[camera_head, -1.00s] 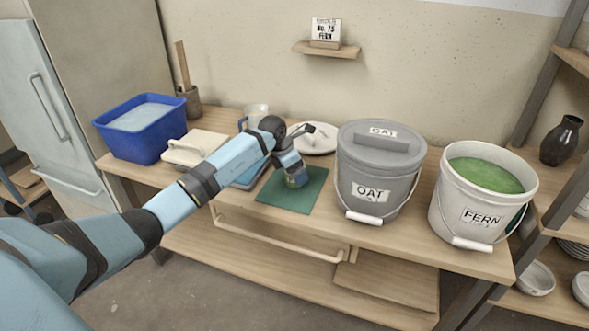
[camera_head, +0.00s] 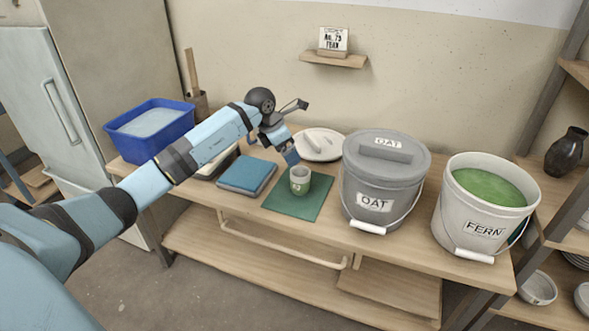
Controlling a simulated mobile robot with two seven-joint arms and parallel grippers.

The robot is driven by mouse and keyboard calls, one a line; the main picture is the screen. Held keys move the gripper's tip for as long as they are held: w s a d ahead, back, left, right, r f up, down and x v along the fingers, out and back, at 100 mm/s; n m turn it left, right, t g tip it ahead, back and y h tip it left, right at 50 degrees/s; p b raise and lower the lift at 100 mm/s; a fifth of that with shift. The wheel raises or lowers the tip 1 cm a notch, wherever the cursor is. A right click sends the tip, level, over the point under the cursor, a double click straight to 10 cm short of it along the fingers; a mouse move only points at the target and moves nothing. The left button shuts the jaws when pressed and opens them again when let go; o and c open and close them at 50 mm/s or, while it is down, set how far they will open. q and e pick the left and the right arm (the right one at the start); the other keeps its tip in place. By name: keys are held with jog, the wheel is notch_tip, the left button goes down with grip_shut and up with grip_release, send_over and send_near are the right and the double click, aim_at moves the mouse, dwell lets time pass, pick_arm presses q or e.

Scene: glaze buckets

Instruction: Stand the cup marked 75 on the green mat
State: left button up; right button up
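A small cup (camera_head: 300,182) with a pale rim and greenish body stands upright on the green mat (camera_head: 283,203), near its back edge. I cannot read any number on the cup. My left gripper (camera_head: 298,130) is just above and behind the cup, with its fingers spread wide and nothing held between them. The lower finger is close to the cup's rim; I cannot tell whether they touch. My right gripper is not in view.
The lidded OAT bucket (camera_head: 381,180) stands right of the mat, and the open FERN bucket (camera_head: 478,210) farther right. A blue folded stack (camera_head: 246,175) lies left of the mat. A white lid (camera_head: 319,145) lies behind. A blue tub (camera_head: 150,128) stands at the left.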

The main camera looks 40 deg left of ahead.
pick_arm(q)
jog(key=s+d+f+h, duration=0.2)
jog(key=d+h, duration=0.1)
jog(key=d, duration=0.4)
jog(key=s+d+f+h, duration=0.2)
jog(key=d+f+h, duration=0.1)
jog(key=d, duration=0.4)
jog(key=s+d+r+n+t+h, duration=0.1)
jog(key=s+d+n+t+h, duration=0.1)
jog(key=s+d+n+h, duration=0.4)
jog(key=s+d+r+n+t+h, duration=0.2)
jog(key=s+d+t+h, duration=0.15)
jog(key=d, duration=0.55)
jog(key=s+f+n+t+y, duration=0.1)
jog(key=s+n+y, duration=0.3)
jog(key=n, duration=0.6)
jog(key=s+f+n+t+y, duration=0.1)
jog(key=s+f+n+y, duration=0.3)
jog(key=s+n, duration=0.3)
jog(key=s+f+n+t+y, duration=0.2)
jog(key=s+n, duration=0.4)
jog(key=n, duration=0.8)
jog(key=shift+s+d+f+y, duration=0.35)
jog(key=shift+d+f+y, duration=0.15)
jog(key=shift+y, duration=0.75)
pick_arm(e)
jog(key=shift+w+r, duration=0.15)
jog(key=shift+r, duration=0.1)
